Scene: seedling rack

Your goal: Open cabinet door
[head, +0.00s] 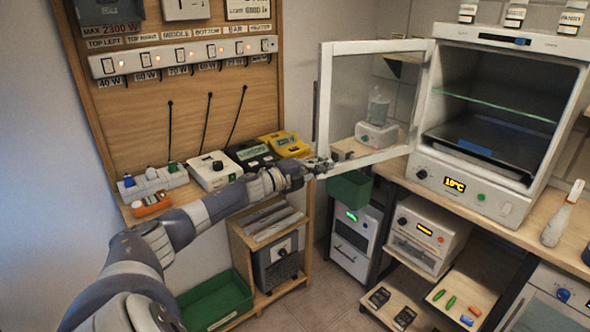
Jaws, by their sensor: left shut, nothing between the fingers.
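The cabinet (490,110) is a white box with a glass shelf and a dark interior, on the wooden counter at the right. Its glass door (372,100) with a white frame stands swung wide open to the left. A dark vertical handle (315,107) shows at the door's outer edge. My left gripper (322,167) is shut and empty, at the lower outer corner of the door. Whether it touches the door frame I cannot tell. My right gripper is not in view.
A power-strip board (185,57) and several small devices on a wooden shelf stand at the left. A green bin (349,189) is just below the door. A spray bottle (563,215) stands on the counter at the right. Another green tray (215,302) sits low.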

